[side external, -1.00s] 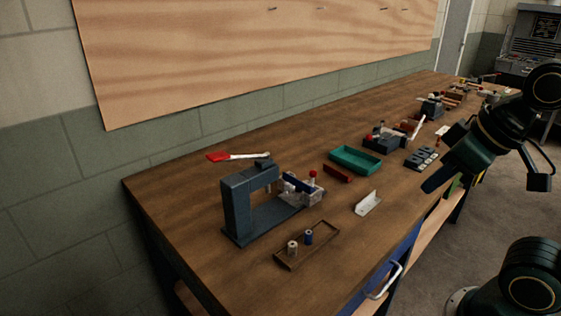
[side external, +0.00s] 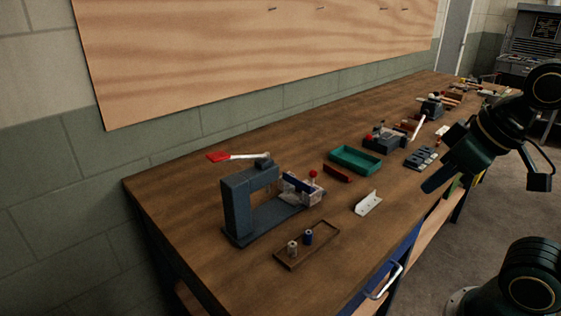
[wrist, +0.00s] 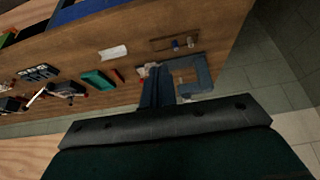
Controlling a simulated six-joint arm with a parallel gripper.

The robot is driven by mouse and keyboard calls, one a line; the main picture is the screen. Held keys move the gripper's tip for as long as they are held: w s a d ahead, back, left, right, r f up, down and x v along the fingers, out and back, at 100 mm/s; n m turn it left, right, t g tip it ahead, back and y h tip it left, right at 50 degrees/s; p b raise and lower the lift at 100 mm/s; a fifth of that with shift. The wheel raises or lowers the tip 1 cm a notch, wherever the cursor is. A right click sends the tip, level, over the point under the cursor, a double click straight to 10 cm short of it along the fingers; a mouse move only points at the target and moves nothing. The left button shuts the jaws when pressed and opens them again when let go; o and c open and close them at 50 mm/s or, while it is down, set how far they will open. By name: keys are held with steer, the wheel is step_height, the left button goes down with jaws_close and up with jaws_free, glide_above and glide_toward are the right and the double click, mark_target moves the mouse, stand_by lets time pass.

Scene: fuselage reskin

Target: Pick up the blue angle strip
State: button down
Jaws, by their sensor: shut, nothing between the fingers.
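A short dark blue strip (side external: 297,183), likely the blue angle strip, sits at the grey fixture (side external: 314,192) with a red ball knob, beside the jaw of the blue-grey C-shaped press (side external: 236,208). Its exact shape and whether it is clamped are too small to tell. My gripper (side external: 431,186) is shut and empty, held up at the right, well apart from the strip. In the wrist view the gripper's fingers (wrist: 158,78) are together and overlap the area near the press (wrist: 196,76); the strip cannot be made out there.
A pale angle piece (side external: 368,203), a red-brown strip (side external: 338,173) and a green tray (side external: 355,160) lie on the wooden bench (side external: 180,208). A brown tray (side external: 318,244) holds two small spools. More fixtures stand farther back.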

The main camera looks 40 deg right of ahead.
steer(key=c, duration=1.6)
jaws_free()
steer(key=shift+o, duration=0.2)
